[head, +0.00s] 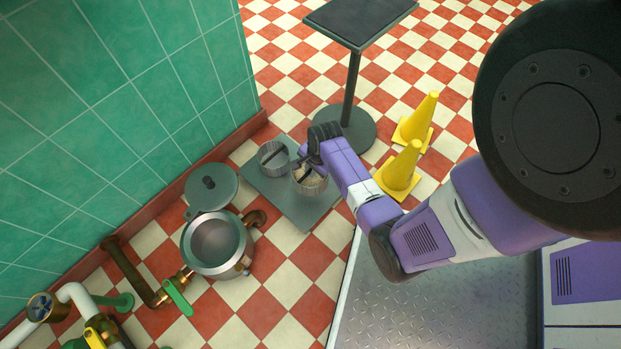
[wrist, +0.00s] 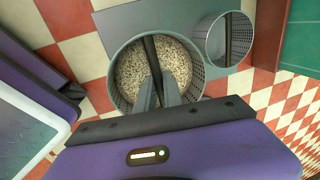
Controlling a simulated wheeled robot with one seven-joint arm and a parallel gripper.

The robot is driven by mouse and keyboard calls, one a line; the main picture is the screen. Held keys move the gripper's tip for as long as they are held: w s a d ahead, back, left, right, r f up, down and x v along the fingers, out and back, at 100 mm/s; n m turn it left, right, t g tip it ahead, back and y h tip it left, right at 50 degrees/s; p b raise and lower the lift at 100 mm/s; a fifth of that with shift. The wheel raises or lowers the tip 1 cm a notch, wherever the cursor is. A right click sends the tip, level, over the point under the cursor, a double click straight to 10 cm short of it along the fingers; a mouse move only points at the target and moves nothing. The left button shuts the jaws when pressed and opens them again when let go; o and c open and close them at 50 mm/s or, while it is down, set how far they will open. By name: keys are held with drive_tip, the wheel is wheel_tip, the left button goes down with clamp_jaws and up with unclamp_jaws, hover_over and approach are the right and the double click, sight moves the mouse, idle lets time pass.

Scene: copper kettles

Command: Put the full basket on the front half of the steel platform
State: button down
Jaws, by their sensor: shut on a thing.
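The full basket (head: 310,187) is a perforated metal cylinder filled with pale grains, over or on a flat grey plate (head: 303,213) on the floor. In the wrist view the basket (wrist: 122,92) has a dark bar across its mouth. My gripper (head: 312,160) is above it; in the wrist view its fingers (wrist: 158,88) are shut on that bar. I cannot tell whether the basket touches the plate. A similar empty basket (head: 272,158) stands beside it, also in the wrist view (wrist: 217,57). The steel platform (head: 430,315), tread-patterned with a pale rim, is at the bottom.
A steel kettle (head: 217,262) with its round lid (head: 211,186) open stands left of the plate, by pipes and valves. A green tiled wall (head: 110,110) is at left. Yellow cones (head: 402,170) and a dark pedestal table (head: 360,22) stand behind. Checkered floor is clear between plate and platform.

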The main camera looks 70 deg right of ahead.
sight(311, 185)
wheel_tip(311, 185, down, 11)
drive_tip(key=b, duration=0.5)
drive_tip(key=shift+f, duration=0.15)
drive_tip(key=c, duration=1.5)
unclamp_jaws()
